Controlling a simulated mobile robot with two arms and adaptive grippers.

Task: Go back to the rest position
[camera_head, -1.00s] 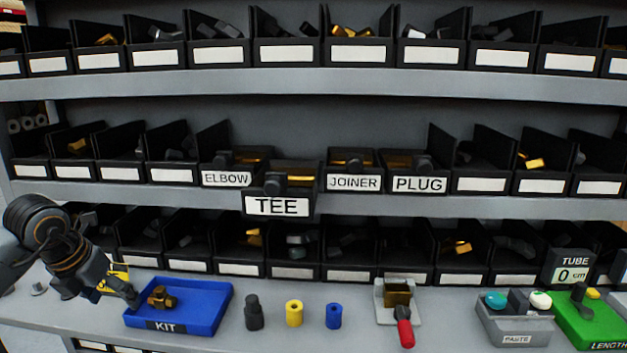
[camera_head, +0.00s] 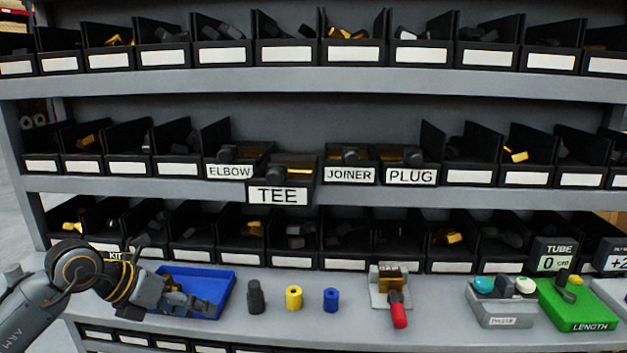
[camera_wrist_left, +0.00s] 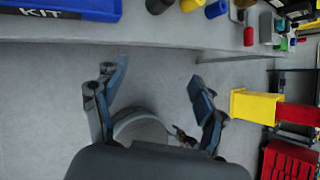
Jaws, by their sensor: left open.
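My left gripper (camera_head: 186,302) is in front of the blue KIT tray (camera_head: 222,291) in the head view and covers part of it. In the left wrist view its two fingers (camera_wrist_left: 158,88) are spread wide with nothing between them. The tray also shows at the top left of that view (camera_wrist_left: 95,8). My right gripper is in neither current view.
A black (camera_head: 255,297), a yellow (camera_head: 294,297) and a blue cylinder (camera_head: 331,299) stand on the bench, right of the tray. A red-handled fixture (camera_head: 390,290), a grey button box (camera_head: 502,303) and a green LENGTH box (camera_head: 577,305) stand further right. Shelves of bins rise behind.

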